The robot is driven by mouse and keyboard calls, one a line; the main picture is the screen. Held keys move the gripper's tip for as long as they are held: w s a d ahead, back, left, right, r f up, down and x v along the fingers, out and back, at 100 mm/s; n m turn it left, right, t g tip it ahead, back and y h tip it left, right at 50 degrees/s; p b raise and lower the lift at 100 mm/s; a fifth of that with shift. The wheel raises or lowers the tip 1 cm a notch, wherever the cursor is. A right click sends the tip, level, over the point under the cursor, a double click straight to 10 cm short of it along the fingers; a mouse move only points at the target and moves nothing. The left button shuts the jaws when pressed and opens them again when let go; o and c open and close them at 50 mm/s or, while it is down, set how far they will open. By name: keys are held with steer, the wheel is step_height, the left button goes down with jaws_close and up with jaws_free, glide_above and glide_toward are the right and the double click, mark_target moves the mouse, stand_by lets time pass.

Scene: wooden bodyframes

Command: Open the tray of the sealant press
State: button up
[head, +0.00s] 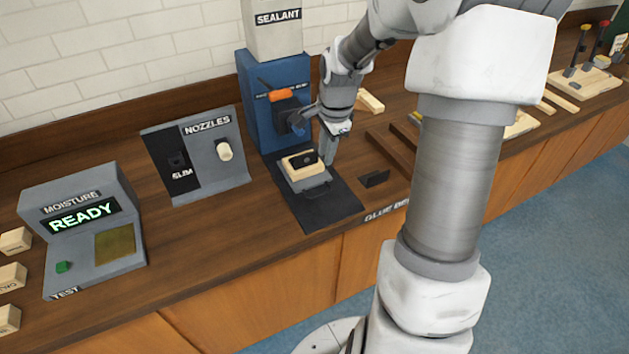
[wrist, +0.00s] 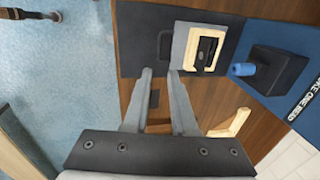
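The sealant press has a blue body (head: 262,120) with an orange lever (head: 282,95) and a blue nozzle tip, which also shows in the wrist view (wrist: 243,69). Its grey tray (head: 306,180) sits on a black base plate in front of the body. The tray carries a pale wooden piece (head: 293,170) with a dark part on top; the tray also shows in the wrist view (wrist: 180,40). A dark handle (wrist: 164,46) is at the tray's front edge. My gripper (head: 331,150) is beside the tray's right side. Its fingers (wrist: 160,73) are apart and empty.
A nozzle stand (head: 200,155) and a moisture tester (head: 85,230) reading READY stand to the left. A small black bracket (head: 374,179) and wooden strips (head: 388,148) lie right of the base plate. The counter's front edge is close to the plate.

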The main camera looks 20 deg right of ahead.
mark_target(318, 193)
steer(key=w+f, duration=0.1)
steer(key=f, duration=0.4)
steer(key=w+f, duration=0.1)
steer(key=f, duration=0.4)
steer(key=w+f, duration=0.1)
steer(key=f, duration=0.4)
steer(key=shift+a+f, duration=0.1)
steer(key=shift+f, duration=0.3)
jaws_close()
steer(key=shift+w, duration=0.1)
stand_by(0.5)
